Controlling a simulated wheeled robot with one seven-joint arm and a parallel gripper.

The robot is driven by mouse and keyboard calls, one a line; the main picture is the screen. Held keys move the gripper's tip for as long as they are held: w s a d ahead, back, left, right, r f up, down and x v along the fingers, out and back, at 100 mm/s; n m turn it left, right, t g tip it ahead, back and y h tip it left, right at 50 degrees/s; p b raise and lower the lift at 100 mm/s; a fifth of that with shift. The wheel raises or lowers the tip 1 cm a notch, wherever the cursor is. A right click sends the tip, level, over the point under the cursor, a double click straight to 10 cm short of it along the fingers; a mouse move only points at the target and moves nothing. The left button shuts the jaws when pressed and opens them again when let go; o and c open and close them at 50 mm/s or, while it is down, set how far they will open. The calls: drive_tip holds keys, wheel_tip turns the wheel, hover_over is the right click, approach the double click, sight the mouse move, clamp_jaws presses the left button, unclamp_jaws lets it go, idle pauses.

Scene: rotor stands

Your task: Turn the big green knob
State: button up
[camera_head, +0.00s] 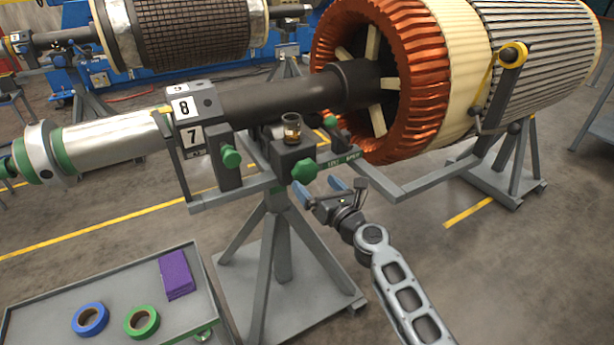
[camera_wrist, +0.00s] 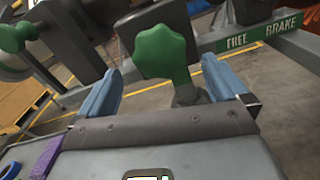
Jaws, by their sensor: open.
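The big green knob (camera_head: 304,170) sits on the front of a dark block on the rotor stand. In the wrist view the green knob (camera_wrist: 162,50) is upright near the top middle, with its lobed head and narrower neck showing. My gripper (camera_head: 318,187) is open, with blue fingers, just in front and to the right of the knob in the head view. In the wrist view my gripper (camera_wrist: 165,90) has one blue finger on each side of the knob. I cannot tell whether either finger touches it.
A smaller green knob (camera_head: 231,158) is to the left. A green FREE/BRAKE label (camera_wrist: 257,35) is on a bar to the right. A glass jar (camera_head: 292,128) stands on the block.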

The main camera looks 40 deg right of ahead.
sight(308, 176)
drive_tip(key=shift+x, duration=2.8)
drive_tip(key=c, duration=1)
drive_tip(key=shift+f, duration=0.1)
drive_tip(key=shift+n+b, duration=0.35)
drive_tip(key=shift+n, duration=0.15)
